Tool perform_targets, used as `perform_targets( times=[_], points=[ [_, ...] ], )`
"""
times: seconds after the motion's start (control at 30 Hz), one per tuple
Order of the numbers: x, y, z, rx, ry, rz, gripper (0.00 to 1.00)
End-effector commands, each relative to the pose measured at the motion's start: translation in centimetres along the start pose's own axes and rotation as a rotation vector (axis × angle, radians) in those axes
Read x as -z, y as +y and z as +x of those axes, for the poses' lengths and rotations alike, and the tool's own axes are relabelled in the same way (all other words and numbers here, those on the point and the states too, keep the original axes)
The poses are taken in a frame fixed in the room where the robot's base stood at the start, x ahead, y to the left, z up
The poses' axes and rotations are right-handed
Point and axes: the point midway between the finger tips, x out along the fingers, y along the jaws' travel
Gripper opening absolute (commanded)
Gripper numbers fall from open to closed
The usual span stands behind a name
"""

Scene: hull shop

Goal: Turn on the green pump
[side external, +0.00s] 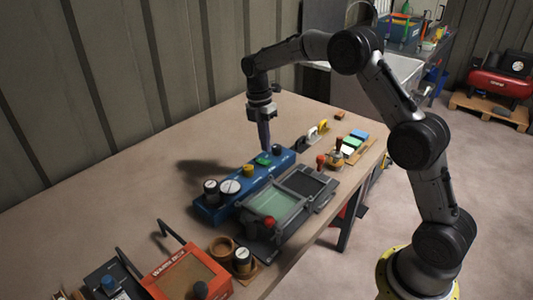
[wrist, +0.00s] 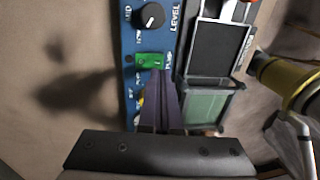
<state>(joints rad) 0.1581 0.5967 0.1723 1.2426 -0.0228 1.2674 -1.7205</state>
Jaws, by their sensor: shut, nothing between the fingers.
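The blue control panel (side external: 207,215) lies on the table. On it sits a green switch (side external: 264,160), between a yellow knob (side external: 248,171) and a dark knob (side external: 277,150). In the wrist view the green switch (wrist: 149,60) lies across the blue panel (wrist: 131,95), just below the black LEVEL knob (wrist: 149,16); lettering beside it is partly hidden. My gripper (side external: 266,147) is shut and empty, pointing down over the switch. In the wrist view its fingertips (wrist: 160,73) overlap the switch's lower edge; I cannot tell whether they touch it.
Two dial gauges (side external: 229,187) stand at the panel's near end. A framed unit with a green pane (side external: 270,202) and a black pane (side external: 305,183) lies right beside the panel. An orange box (side external: 188,272) stands at front. The table left of the panel is clear.

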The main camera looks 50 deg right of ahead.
Motion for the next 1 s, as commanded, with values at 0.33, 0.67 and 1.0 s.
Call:
perform_targets(
  times=[0.33, 0.67, 1.0],
  points=[
    [0.0, 0.0, 3.6, 0.0, 0.0, 0.0, 0.0],
    [0.0, 0.0, 3.8, 0.0, 0.0, 0.0, 0.0],
    [0.0, -0.2, 4.5, -0.071, 0.001, -0.001, 0.0]
  ],
)
